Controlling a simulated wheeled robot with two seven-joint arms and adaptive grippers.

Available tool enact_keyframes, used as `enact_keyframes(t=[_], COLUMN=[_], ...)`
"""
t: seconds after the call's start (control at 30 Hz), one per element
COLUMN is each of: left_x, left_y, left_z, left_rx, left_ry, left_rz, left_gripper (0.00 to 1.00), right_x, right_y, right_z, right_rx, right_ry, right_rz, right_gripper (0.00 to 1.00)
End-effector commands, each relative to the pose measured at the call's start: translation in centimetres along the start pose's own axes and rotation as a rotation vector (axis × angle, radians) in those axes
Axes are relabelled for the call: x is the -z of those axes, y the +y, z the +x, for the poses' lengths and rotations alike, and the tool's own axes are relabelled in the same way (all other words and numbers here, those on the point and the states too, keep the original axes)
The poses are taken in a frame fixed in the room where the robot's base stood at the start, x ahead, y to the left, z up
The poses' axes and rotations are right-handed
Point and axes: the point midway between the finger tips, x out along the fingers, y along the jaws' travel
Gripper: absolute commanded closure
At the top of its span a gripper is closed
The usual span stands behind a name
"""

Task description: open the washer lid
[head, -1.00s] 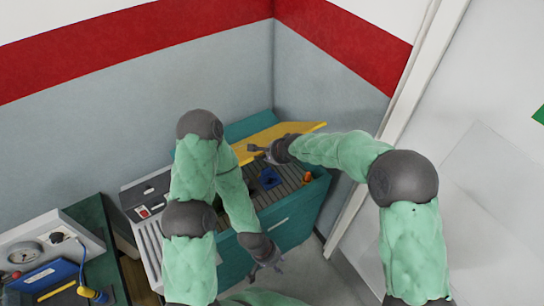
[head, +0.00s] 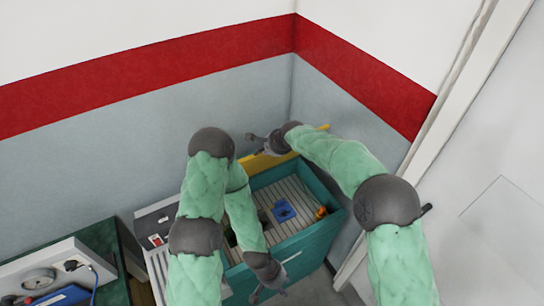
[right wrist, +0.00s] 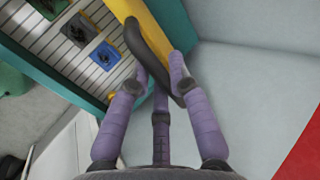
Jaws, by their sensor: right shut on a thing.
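The washer (head: 312,247) is a teal box with a slatted floor, in the corner by the wall. Its yellow lid (head: 256,163) stands raised along the back side, steeply tilted. My right gripper (head: 262,143) is at the lid's upper edge. In the right wrist view, the right gripper (right wrist: 155,78) is shut on the dark handle (right wrist: 148,48) of the yellow lid (right wrist: 157,22). My left gripper (head: 268,286) hangs low in front of the washer, apart from it, with its fingers spread and empty. My left arm hides the washer's left part.
Inside the washer lie a blue part (head: 284,210) and an orange part (head: 321,212). A bench at left carries a grey unit with a gauge (head: 39,281). Grey walls close the corner behind the lid. A white door (head: 480,170) is at right.

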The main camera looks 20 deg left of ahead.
Motion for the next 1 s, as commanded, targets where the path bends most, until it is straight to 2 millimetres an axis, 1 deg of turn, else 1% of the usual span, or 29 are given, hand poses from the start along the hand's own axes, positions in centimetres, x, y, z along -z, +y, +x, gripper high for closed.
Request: enact_keyframes(t=[0.03, 0.13, 0.57, 0.6, 0.67, 1.0], left_x=[-0.01, -0.01, -0.03, -0.02, -0.02, 0.0], left_y=[0.01, 0.02, 0.02, 0.02, 0.02, 0.02], left_z=[-0.02, -0.03, -0.04, -0.04, -0.04, -0.04], left_rx=[0.0, 0.0, 0.0, 0.0, 0.0, 0.0], left_ry=[0.0, 0.0, -0.001, 0.0, 0.0, 0.0], left_rz=[0.0, 0.0, 0.0, 0.0, 0.0, 0.0], left_gripper=[0.6, 0.6, 0.6, 0.6, 0.6, 0.6], right_x=[0.05, 0.05, 0.05, 0.05, 0.05, 0.0], right_y=[-0.45, -0.82, -1.01, -1.01, -1.0, -0.88], right_z=[-0.06, -0.1, -0.16, -0.16, -0.15, -0.13], right_rx=[0.004, 0.003, 0.003, 0.003, 0.002, 0.0], right_ry=[0.001, 0.001, 0.001, 0.001, 0.001, 0.0], right_rz=[-0.001, -0.001, -0.002, -0.002, -0.002, -0.001], right_gripper=[1.0, 1.0, 1.0, 0.72, 0.56, 0.56])
